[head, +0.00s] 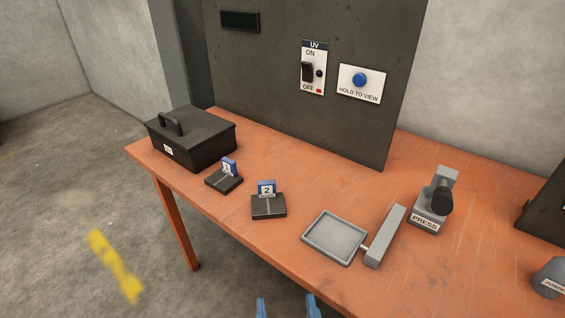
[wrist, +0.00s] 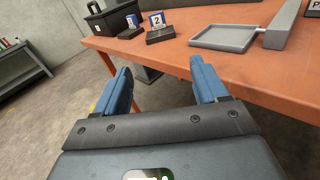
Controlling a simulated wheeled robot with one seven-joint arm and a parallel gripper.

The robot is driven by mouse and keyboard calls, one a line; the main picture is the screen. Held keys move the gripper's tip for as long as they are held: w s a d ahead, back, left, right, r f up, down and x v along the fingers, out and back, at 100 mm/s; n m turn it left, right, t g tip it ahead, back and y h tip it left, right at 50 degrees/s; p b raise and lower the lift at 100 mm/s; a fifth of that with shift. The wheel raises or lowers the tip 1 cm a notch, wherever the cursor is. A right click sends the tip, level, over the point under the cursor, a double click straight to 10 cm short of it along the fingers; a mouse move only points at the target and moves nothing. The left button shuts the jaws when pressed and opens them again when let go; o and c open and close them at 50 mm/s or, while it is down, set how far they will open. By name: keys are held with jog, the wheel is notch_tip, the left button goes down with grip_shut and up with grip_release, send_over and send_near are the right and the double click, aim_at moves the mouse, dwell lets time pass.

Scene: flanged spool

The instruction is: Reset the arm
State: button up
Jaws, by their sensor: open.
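My gripper (head: 286,305) shows at the bottom edge of the head view as two blue fingertips, in front of the table's near edge. In the wrist view my gripper (wrist: 160,80) has its two blue fingers wide apart, with nothing between them. It is clear of the table and touches nothing that I can see. The rest of my arm is out of the head view.
The orange table (head: 275,165) carries a black lidded box (head: 205,140), numbered blocks 1 (head: 223,181) and 2 (head: 268,206), a grey tray (head: 334,237), and a press (head: 428,215). A dark panel (head: 300,120) with a UV switch (head: 313,68) and blue button (head: 360,80) stands behind.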

jog(key=s+d+f+m+g+p, duration=0.2)
jog(key=s+d+f+m+g, duration=0.1)
jog(key=s+d+m, duration=1)
jog(key=s+d+r+m+h+p, duration=0.1)
jog(key=s+d+r+m, duration=0.2)
jog(key=s+r+m, duration=0.3)
jog(key=s+d+r+m+h, duration=0.1)
jog(key=s+d+r+m, duration=0.3)
jog(key=m, duration=1.2)
notch_tip(320, 180, up, 2)
jog(key=shift+s+d+r+p, duration=0.15)
jog(key=shift+s+p, duration=0.25)
jog(key=shift+s, duration=0.5)
